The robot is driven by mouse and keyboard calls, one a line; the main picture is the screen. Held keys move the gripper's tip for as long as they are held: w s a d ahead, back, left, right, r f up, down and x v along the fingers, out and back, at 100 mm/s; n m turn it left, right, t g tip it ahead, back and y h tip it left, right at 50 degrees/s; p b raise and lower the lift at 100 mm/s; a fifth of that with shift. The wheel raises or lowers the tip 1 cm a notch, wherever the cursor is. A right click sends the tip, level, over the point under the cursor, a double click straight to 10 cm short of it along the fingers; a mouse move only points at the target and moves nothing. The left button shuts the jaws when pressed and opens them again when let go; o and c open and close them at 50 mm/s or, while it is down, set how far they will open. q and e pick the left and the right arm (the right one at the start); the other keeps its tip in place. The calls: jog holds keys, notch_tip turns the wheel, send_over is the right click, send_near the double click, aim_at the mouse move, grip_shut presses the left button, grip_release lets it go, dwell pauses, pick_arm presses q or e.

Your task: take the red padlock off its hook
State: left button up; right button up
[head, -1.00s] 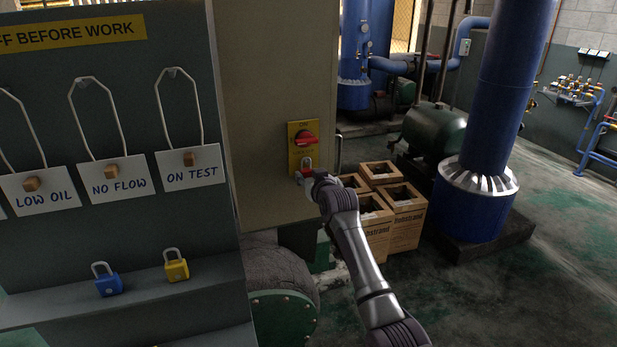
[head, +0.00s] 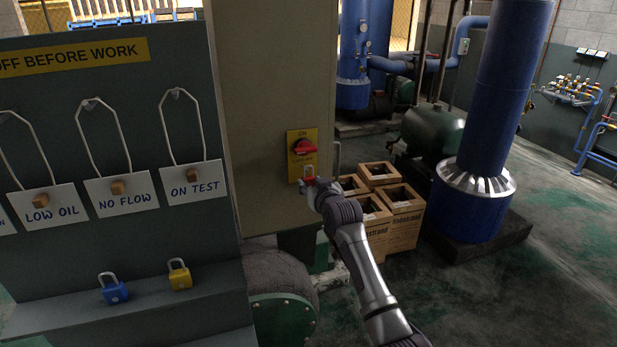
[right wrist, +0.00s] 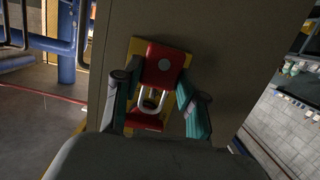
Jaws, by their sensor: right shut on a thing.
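The red padlock (head: 308,181) is at the lower part of the yellow switch plate (head: 292,166), below the red rotary knob (head: 304,147). My right gripper (head: 315,188) is shut on it. My left gripper is not in view.
The plate is on a beige cabinet (head: 262,110) with a handle at its right edge. A grey board at left bears hanging tags and a ledge with a blue padlock (head: 113,289) and a yellow padlock (head: 179,275). Wooden crates (head: 403,229) stand behind my arm.

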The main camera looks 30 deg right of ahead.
jog(key=shift+p+v, duration=1)
jog(key=shift+v, duration=0.35)
jog(key=s, duration=0.1)
jog(key=s+p, duration=0.1)
jog(key=s, duration=0.1)
jog(key=shift+a+f, duration=0.2)
jog(key=shift+a, duration=0.2)
